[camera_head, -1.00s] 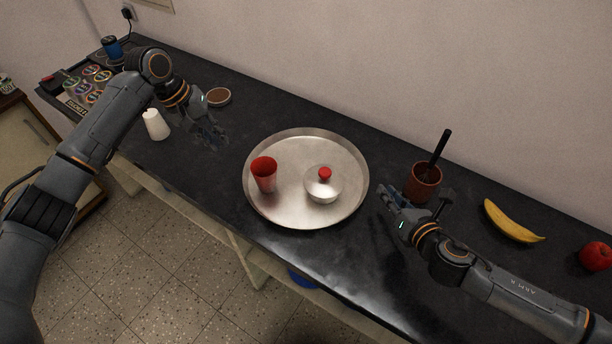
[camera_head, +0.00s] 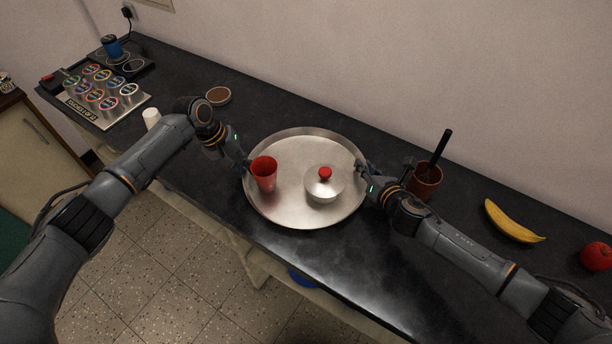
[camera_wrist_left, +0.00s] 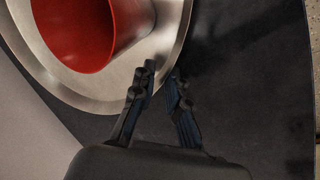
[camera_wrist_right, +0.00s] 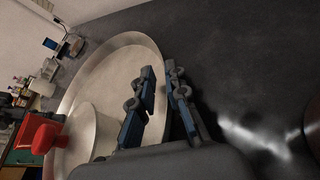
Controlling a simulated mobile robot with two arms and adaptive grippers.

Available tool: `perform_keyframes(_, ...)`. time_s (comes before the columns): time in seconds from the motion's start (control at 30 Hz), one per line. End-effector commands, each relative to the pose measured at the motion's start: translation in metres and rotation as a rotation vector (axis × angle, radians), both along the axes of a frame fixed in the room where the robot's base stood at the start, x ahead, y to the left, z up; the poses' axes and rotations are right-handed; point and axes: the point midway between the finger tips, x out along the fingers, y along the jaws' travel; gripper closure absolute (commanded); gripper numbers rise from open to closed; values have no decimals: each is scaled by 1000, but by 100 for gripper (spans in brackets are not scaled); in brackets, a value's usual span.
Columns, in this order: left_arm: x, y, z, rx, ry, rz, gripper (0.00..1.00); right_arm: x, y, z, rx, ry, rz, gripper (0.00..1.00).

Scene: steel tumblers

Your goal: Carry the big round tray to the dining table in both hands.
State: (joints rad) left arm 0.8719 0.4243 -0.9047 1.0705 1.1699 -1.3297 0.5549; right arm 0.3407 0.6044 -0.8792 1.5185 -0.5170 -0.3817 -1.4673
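The big round steel tray (camera_head: 300,216) lies on the dark countertop. I cannot tell whether either touches the rim.
A brown pot with a dark handle (camera_head: 426,180), a banana (camera_head: 513,222) and a red apple (camera_head: 596,256) are to the right. A round brown-topped container (camera_head: 218,96), a white cup (camera_head: 151,117) and a rack of colourful lids (camera_head: 103,92) are to the left.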

Motion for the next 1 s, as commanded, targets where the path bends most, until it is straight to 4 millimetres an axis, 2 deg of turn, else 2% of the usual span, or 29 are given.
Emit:
perform_keyframes(0.17, 0, 0, 0, 0, 0, 0, 86, 0, 0, 0, 0, 0, 0, 86)
perform_keyframes(0.23, 0, 0, 0, 0, 0, 0, 98, 0, 0, 0, 0, 0, 0, 98)
perform_keyframes(0.27, 0, 0, 0, 0, 0, 0, 100, 0, 0, 0, 0, 0, 0, 100)
perform_keyframes(0.77, 1, 0, 2, -1, -2, 1, 100, 0, 0, 2, 1, -2, 0, 100)
perform_keyframes(1.0, 1, 1, 15, -1, -2, 2, 100, 0, 0, 15, -1, -2, 0, 100)
